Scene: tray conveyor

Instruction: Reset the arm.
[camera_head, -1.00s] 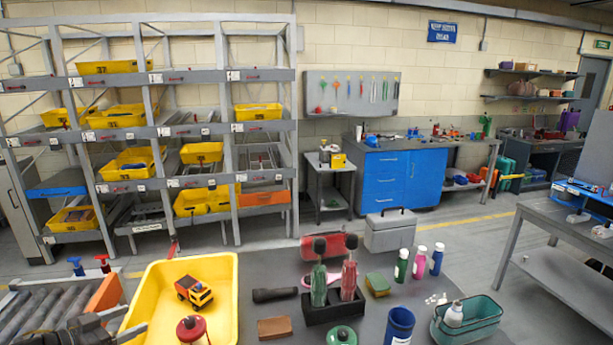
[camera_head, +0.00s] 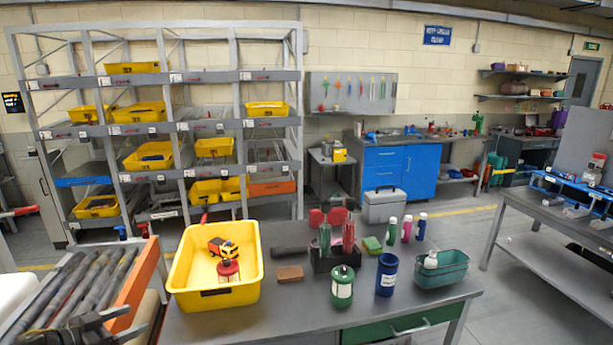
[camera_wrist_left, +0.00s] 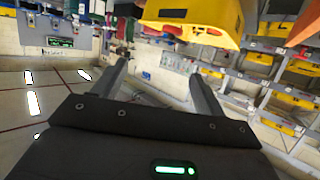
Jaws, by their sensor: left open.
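My left gripper (camera_head: 92,325) shows at the lower left of the head view, dark and partly cut off, in front of the roller conveyor (camera_head: 62,290). In the left wrist view the two fingers of my left gripper (camera_wrist_left: 160,80) stand wide apart with nothing between them. A yellow tray (camera_head: 215,298) stands on the grey table to the right of this gripper. It holds a toy truck (camera_head: 222,248) and a red-topped item (camera_head: 228,268). A yellow tray also shows at the top of the tilted wrist view (camera_wrist_left: 195,32), apart from the fingers. My right gripper is not seen.
The grey table (camera_head: 300,318) also bears a brown block (camera_head: 290,273), a green canister (camera_head: 342,287), a blue cup (camera_head: 387,275), a teal basket (camera_head: 442,270) and several bottles. An orange conveyor edge (camera_head: 137,285) lies left of the tray. A shelf rack stands behind.

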